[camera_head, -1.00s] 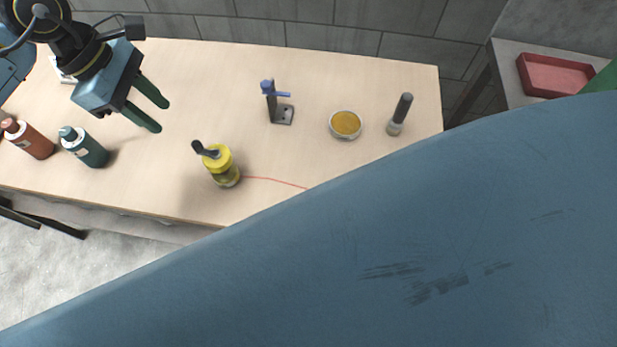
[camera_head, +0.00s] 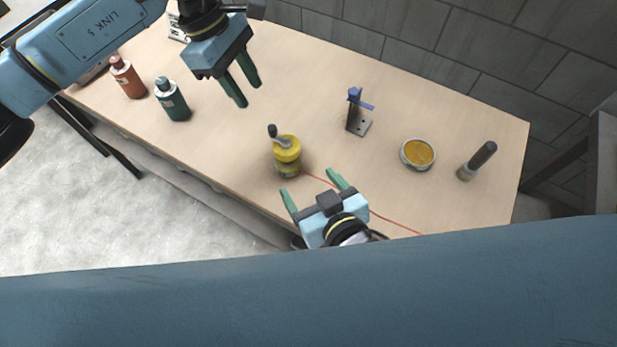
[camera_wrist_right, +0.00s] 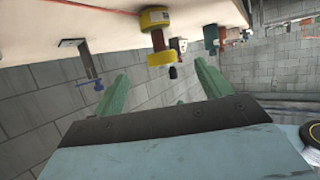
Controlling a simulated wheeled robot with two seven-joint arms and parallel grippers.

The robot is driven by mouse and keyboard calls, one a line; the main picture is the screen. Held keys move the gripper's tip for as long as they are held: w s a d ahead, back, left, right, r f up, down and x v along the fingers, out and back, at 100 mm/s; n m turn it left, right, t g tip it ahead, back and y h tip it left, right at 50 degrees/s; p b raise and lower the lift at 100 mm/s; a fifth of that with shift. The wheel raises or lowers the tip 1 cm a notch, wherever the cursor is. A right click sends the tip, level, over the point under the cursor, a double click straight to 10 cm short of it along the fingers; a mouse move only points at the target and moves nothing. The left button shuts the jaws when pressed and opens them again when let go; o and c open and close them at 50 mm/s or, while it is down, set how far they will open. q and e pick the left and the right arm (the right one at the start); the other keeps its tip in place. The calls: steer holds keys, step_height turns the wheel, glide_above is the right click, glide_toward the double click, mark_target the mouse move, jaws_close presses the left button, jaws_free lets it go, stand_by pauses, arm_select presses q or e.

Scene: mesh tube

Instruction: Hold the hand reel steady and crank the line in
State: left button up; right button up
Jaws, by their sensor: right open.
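The yellow hand reel (camera_head: 288,150) stands upright on the wooden table, with a dark crank knob on a grey arm at its top. A red line (camera_head: 385,217) runs from its base to the right across the table. My left gripper (camera_head: 243,92) is open and empty, above the table behind and left of the reel. My right gripper (camera_head: 312,186) is open and empty, in front of the reel and slightly right, its fingers pointing toward it. In the right wrist view the reel (camera_wrist_right: 157,38) shows beyond the open fingers, apart from them.
A bracket with a blue lever (camera_head: 357,112), a round tin of yellow material (camera_head: 417,153) and a dark-handled tool (camera_head: 478,160) stand on the right of the table. A red-brown bottle (camera_head: 127,77) and a green bottle (camera_head: 172,99) stand at left. Table space around the reel is mostly clear.

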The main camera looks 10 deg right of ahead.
mark_target(287, 153)
steer(key=x, duration=1.3)
steer(key=shift+w+f, duration=0.1)
steer(key=shift+c, duration=0.4)
